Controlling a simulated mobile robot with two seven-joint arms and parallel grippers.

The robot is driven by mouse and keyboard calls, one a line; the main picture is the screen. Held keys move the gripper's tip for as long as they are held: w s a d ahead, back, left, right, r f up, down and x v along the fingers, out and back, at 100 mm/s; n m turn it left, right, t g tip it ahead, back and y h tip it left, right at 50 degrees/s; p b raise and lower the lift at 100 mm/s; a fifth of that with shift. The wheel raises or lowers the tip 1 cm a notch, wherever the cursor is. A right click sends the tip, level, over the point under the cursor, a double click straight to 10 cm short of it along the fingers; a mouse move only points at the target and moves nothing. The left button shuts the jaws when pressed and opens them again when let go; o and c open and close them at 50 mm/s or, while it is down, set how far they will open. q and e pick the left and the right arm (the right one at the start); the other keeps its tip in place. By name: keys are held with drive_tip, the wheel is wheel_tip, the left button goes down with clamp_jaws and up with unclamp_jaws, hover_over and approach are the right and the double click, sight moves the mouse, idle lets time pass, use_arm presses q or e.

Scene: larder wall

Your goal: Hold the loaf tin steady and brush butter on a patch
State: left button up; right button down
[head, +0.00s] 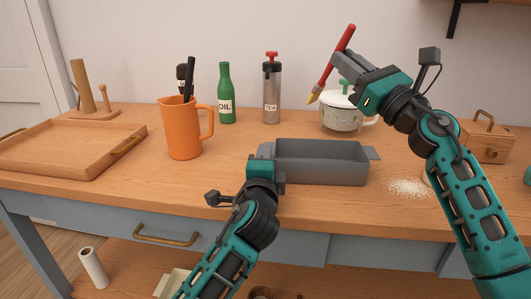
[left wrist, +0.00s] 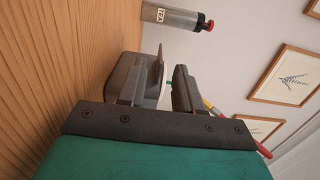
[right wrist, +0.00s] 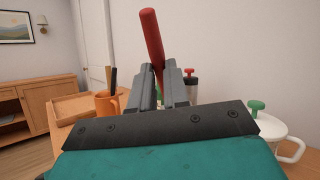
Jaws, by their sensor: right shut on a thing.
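The grey loaf tin (head: 318,165) stands on the wooden counter, with a flat lug at its right end. My left gripper (head: 264,152) is at the tin's left end. In the left wrist view its fingers (left wrist: 158,88) are apart, with the tin's edge (left wrist: 157,62) showing at the gap; contact is unclear. My right gripper (head: 339,62) is shut on the brush (head: 346,38), which has a red handle and yellowish bristles. It holds the brush tilted, bristles down, above and behind the tin. The red handle (right wrist: 151,35) rises between the fingers in the right wrist view.
A green oil bottle (head: 226,95), a tea flask (head: 271,92) and a lidded white pot (head: 343,121) stand behind. White powder (head: 408,187) and a wooden box (head: 488,143) are right.

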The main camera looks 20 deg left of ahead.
use_arm(q)
drive_tip(key=shift+w+a, duration=0.2)
drive_tip(key=shift+w, duration=0.85)
drive_tip(key=shift+w+a, duration=0.2)
drive_tip(key=shift+w, duration=0.85)
clamp_jaws()
